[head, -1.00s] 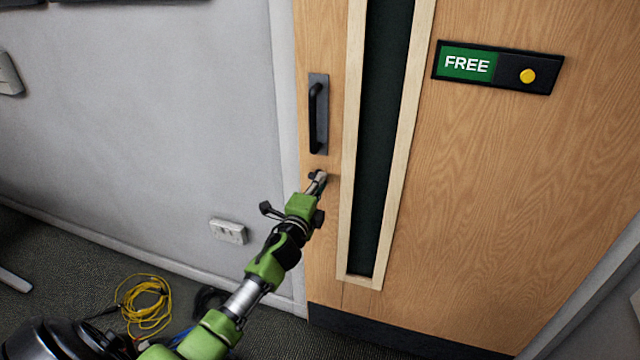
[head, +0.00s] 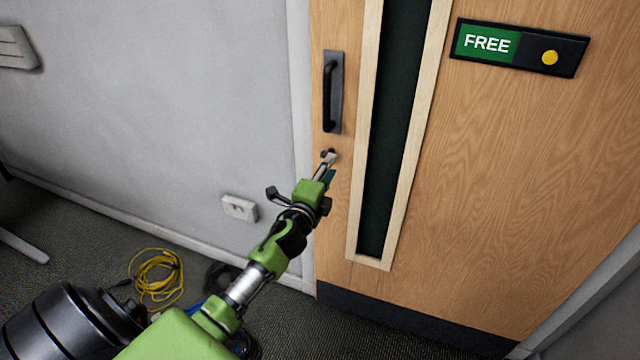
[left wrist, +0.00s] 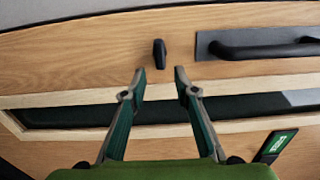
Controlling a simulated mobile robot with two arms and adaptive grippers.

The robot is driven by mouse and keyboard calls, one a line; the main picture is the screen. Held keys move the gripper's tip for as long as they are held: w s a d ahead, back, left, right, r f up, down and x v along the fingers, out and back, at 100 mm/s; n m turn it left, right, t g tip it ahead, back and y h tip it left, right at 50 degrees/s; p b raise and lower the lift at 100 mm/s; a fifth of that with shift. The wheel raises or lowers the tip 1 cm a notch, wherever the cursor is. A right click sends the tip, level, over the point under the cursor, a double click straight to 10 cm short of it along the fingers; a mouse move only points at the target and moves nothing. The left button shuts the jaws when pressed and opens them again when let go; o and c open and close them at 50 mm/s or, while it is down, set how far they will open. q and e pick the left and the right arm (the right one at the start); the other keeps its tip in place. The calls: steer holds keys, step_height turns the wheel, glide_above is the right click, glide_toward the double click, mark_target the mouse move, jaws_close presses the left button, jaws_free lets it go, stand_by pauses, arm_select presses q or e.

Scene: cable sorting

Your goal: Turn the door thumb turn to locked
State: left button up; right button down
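The thumb turn (left wrist: 159,53) is a small dark knob on the wooden door (head: 530,200), below the black pull handle (head: 332,95). In the left wrist view it lies just beyond the gap between my fingertips, roughly centred. In the head view the thumb turn (head: 325,152) is partly hidden by my fingers. My left gripper (left wrist: 159,76) is open, one finger to either side of the knob's line, with nothing seen between the fingers. I cannot tell whether it touches the door. A sign (head: 487,43) on the door reads FREE in green. My right gripper is not in view.
A narrow dark window (head: 395,110) with a pale frame runs down the door beside the thumb turn. A grey wall (head: 190,100) with a white socket (head: 240,208) stands to the left. A coiled yellow cable (head: 157,275) lies on the floor.

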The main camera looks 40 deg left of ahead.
arm_select(q)
steer(key=v, duration=0.9)
steer(key=shift+f, duration=0.1)
steer(key=s+d+f+n+g+h, duration=0.1)
steer(key=s+d+f+n+g, duration=0.3)
steer(key=f, duration=0.9)
steer(key=s+f+g, duration=0.2)
steer(key=s+f, duration=0.4)
steer(key=f, duration=0.6)
steer(key=s+d+f+n+g+h, duration=0.1)
steer(key=s+d+f+n+g, duration=0.2)
steer(key=f, duration=1)
steer(key=s+d+f+n+g, duration=0.2)
steer(key=s+f, duration=0.4)
steer(key=s, duration=0.6)
steer(key=s+d+f+n+g+h, duration=0.1)
steer(key=s+f, duration=0.5)
steer(key=s, duration=0.6)
steer(key=s+d+f+n+g+h+p, duration=0.1)
steer(key=s+d+f+n+g, duration=0.2)
steer(key=s+f, duration=0.4)
steer(key=s+d+g, duration=0.1)
steer(key=s, duration=0.4)
steer(key=shift+s+d+g, duration=0.15)
steer(key=shift+d+g, duration=0.1)
steer(key=shift+g, duration=0.05)
